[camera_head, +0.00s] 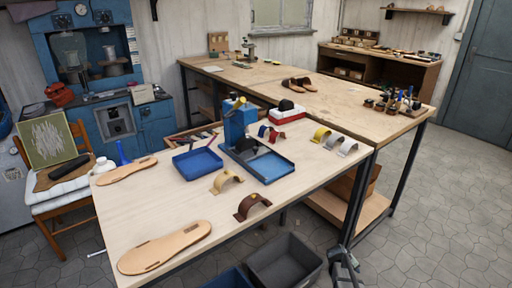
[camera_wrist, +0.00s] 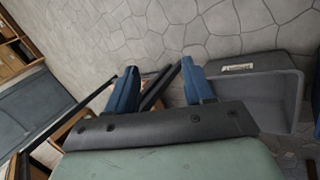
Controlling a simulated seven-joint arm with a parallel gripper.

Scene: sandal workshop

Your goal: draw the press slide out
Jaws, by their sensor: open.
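The blue press (camera_head: 238,128) stands on the near wooden table, with a dark part low at its front. A shallow blue tray-like piece (camera_head: 283,178) lies at its front right; I cannot tell whether this is the slide. My gripper (camera_wrist: 159,70) is open and empty, its two blue fingers apart above the floor in the wrist view. In the head view, part of my arm (camera_head: 345,266) shows at the bottom edge, beyond the table's near right side and well away from the press. The press is not in the wrist view.
A blue tray (camera_head: 198,165) lies left of the press. Tan (camera_head: 227,180) and brown (camera_head: 252,206) straps stand in front, with yellow and grey straps to the right. Two soles lie at the table's left and front. A grey bin (camera_head: 285,262) stands on the floor.

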